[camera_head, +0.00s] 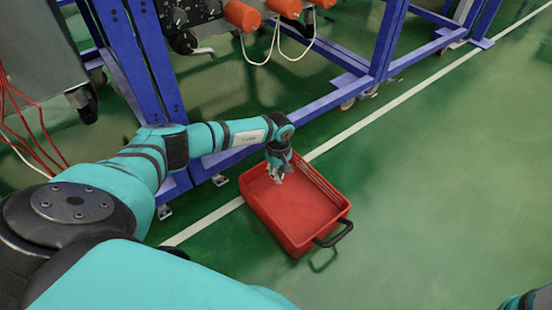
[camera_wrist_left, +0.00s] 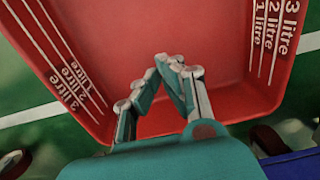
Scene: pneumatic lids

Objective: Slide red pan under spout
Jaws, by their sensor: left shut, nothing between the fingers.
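The red pan (camera_head: 302,212) sits on the green floor across the white line, in front of the blue frame. Its black handle (camera_head: 333,234) is at the end nearest me on the right. My left gripper (camera_head: 278,177) points down into the pan near its far end, by the frame. In the left wrist view the fingers (camera_wrist_left: 172,64) are together and empty over the pan's red inside (camera_wrist_left: 165,30), close to one end wall. I cannot tell whether they touch it. I cannot pick out a spout for sure. My right gripper is not visible.
The blue frame (camera_head: 330,98) with castors stands behind the pan. Orange cylinders (camera_head: 243,14) and white cables hang at the top. A grey cabinet (camera_head: 40,60) with red cables stands at the left. The green floor (camera_head: 440,190) on the right is clear.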

